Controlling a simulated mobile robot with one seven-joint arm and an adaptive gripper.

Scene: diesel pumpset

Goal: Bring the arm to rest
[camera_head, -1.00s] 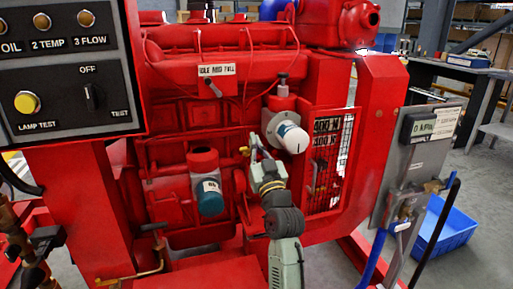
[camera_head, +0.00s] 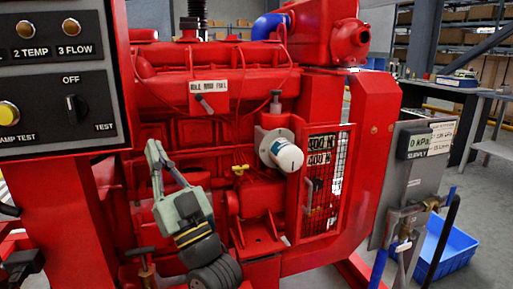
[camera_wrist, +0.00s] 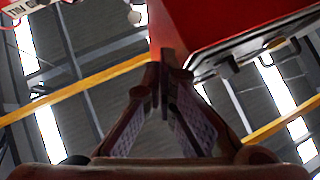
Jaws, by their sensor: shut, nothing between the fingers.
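My gripper (camera_head: 154,150) points upward in front of the red engine (camera_head: 205,90) in the head view. Its fingers are together with nothing between them. In the wrist view the fingers (camera_wrist: 166,62) also meet at their tips, and the camera looks up toward the roof. My arm comes up from the bottom of the head view and covers part of the lower engine. Whether the gripper touches the engine cannot be told.
The control panel (camera_head: 50,110) stands close at the left. A white-ended cylinder (camera_head: 285,155) and a red mesh guard (camera_head: 325,180) are right of my gripper. A gauge board (camera_head: 415,165) and blue crate (camera_head: 450,245) stand farther right. Open floor lies beyond.

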